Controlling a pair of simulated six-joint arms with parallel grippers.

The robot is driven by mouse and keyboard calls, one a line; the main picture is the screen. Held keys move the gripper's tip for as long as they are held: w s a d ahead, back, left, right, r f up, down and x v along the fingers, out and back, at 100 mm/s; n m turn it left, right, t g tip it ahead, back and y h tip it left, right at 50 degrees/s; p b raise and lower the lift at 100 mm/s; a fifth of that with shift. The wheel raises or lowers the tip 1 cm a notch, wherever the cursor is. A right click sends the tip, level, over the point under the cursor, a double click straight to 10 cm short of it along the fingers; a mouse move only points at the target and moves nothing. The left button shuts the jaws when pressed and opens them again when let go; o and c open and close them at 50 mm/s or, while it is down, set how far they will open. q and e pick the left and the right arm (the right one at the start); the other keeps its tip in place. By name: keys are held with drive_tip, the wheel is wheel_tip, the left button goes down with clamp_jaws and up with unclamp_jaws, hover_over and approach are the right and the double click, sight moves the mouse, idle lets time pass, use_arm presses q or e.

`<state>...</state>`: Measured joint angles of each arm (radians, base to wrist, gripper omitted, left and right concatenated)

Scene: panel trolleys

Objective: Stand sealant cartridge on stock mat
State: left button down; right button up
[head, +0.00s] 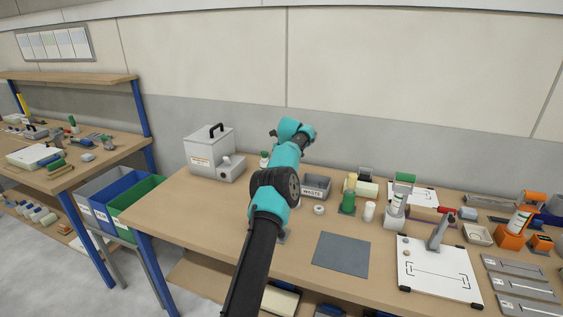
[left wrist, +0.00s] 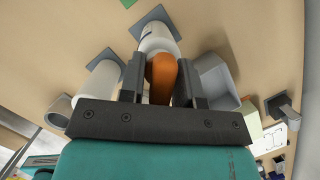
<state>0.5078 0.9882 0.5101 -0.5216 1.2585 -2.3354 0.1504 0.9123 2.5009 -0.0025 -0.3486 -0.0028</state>
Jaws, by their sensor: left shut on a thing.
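In the left wrist view my left gripper (left wrist: 160,85) is shut on the sealant cartridge (left wrist: 162,75), whose rounded orange part shows between the two dark fingers. A white cylinder shows right beyond the orange part, over a blue-grey square; I cannot tell whether it belongs to the held cartridge. In the head view my left arm hides the gripper and what it holds. A plain dark grey mat (head: 341,254), which looks like the stock mat, lies bare near the bench's front edge, right of my arm. My right gripper is in neither view.
A grey waste bin (head: 316,187), a white ring (head: 319,210), a green-based holder (head: 348,202) and a white cylinder (head: 369,211) stand behind the mat. A white board (head: 440,280) with an upright tool lies to its right. A lidded grey box (head: 210,150) stands at the back left.

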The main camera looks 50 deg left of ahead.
use_arm(q)
drive_tip(key=c, duration=0.8)
unclamp_jaws()
drive_tip(key=shift+r, duration=0.1)
drive_tip(key=v, duration=1.2)
drive_tip(key=shift+d, duration=0.1)
